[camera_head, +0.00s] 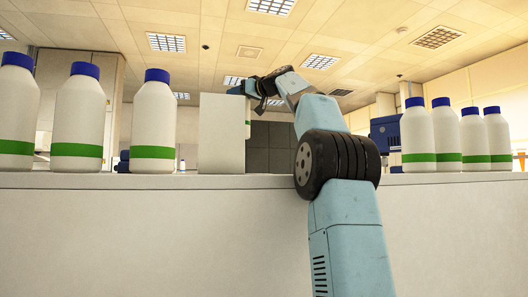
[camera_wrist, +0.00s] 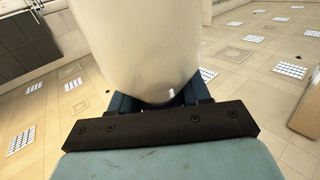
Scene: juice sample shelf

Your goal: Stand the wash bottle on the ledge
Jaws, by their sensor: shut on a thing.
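A white bottle (camera_wrist: 140,45) fills the upper middle of the wrist view, between the dark blue fingers of my gripper (camera_wrist: 158,104). My gripper (camera_head: 247,89) is shut on it.
Similar white bottles with blue caps and green bands stand at the left (camera_head: 78,120) and at the right (camera_head: 418,138). A dark blue device (camera_head: 385,133) is behind my arm. Free room between the block and my arm is narrow.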

